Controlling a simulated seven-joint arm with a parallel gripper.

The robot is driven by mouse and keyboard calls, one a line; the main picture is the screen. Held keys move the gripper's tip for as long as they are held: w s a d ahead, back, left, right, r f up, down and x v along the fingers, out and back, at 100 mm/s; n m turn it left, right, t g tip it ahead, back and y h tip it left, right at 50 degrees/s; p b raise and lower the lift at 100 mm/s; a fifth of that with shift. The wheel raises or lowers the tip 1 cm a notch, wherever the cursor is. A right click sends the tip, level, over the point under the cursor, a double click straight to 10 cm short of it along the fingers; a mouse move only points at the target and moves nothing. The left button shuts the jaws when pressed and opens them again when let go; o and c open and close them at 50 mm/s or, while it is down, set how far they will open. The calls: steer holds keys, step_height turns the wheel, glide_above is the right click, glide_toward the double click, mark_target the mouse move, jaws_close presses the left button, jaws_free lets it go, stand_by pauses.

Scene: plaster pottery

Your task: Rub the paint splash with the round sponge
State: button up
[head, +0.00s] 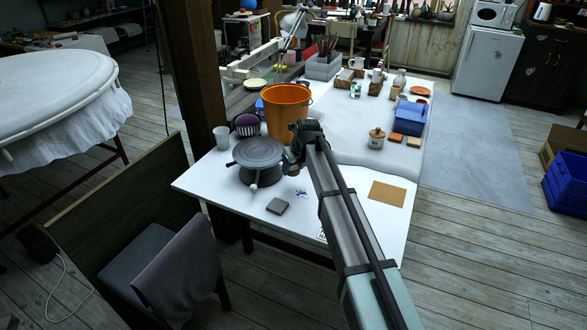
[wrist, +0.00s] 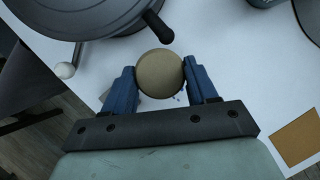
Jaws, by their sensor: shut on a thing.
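The round sponge (wrist: 160,73), a tan disc, sits between the two blue fingers of my gripper (wrist: 161,80) in the wrist view. The fingers are shut on its sides. The paint splash (head: 301,193) is a small blue mark on the white tabletop, in front of my gripper. In the wrist view only a bit of it (wrist: 178,97) shows beyond the sponge's lower edge.
The grey turntable (head: 259,156) with knobbed handles stands close on the left; one dark handle (wrist: 158,27) reaches near the sponge. An orange bucket (head: 286,108) stands behind. A dark grey square (head: 278,206) and a brown sheet (head: 387,195) lie on the white table (head: 340,215).

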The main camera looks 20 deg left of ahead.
mark_target(291, 188)
steer(key=shift+f+m, duration=0.15)
steer(key=shift+m, duration=0.15)
steer(key=shift+f, duration=3.6)
steer(key=shift+d+f, duration=0.25)
steer(key=shift+c, duration=0.3)
steer(key=shift+d+f, duration=0.1)
steer(key=shift+d, duration=0.35)
steer(key=shift+s+d, duration=0.1)
steer(key=shift+d, duration=2.9)
steer(key=shift+a, duration=3.65)
steer(key=shift+a+r, duration=0.1)
steer(key=shift+r, duration=4.05)
